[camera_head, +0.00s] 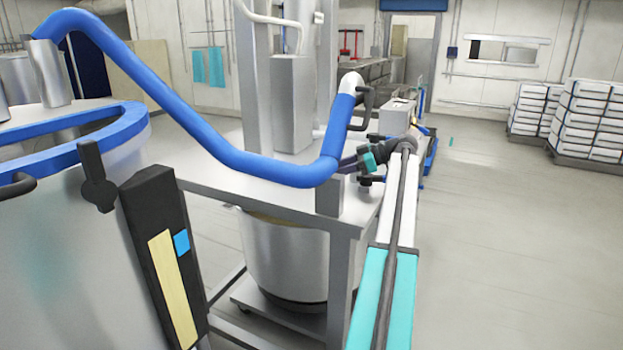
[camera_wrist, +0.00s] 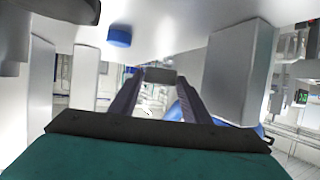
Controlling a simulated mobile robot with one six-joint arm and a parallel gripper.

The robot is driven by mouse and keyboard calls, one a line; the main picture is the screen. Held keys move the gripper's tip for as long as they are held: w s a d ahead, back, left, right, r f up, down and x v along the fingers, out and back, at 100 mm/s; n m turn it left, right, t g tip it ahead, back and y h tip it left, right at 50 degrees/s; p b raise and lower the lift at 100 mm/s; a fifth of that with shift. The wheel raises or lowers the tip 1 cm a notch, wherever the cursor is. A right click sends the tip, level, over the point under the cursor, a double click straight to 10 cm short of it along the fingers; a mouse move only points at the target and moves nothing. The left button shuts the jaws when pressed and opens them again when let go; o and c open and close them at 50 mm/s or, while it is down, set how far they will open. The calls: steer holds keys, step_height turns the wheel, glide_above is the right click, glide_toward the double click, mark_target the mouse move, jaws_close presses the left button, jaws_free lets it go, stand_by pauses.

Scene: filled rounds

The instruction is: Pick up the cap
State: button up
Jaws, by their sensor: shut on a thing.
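My gripper (camera_wrist: 160,82) reaches forward in the wrist view. Its two dark fingers are shut on a small grey piece (camera_wrist: 160,75) at their tips. This piece may be the cap, but its shape is too small to tell. A short round blue piece (camera_wrist: 119,36), also cap-like, stands apart from the fingers on a pale surface in the wrist view, which looks upside down. In the head view my gripper (camera_head: 347,165) is over the right side of the steel table (camera_head: 225,180), close to the blue pipe. The held piece is not clear there.
A thick blue pipe (camera_head: 215,140) arches over the table and bends up near my gripper. A large steel tank with a blue rim (camera_head: 130,115) stands at left. A steel pot (camera_head: 285,260) sits under the table.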

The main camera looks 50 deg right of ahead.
steer(key=s+d, duration=0.1)
steer(key=s, duration=0.1)
steer(key=s+d+b, duration=0.1)
steer(key=s, duration=0.1)
steer(key=s+d, duration=0.2)
steer(key=shift+s+b, duration=0.1)
steer(key=shift+b, duration=0.25)
stand_by(0.4)
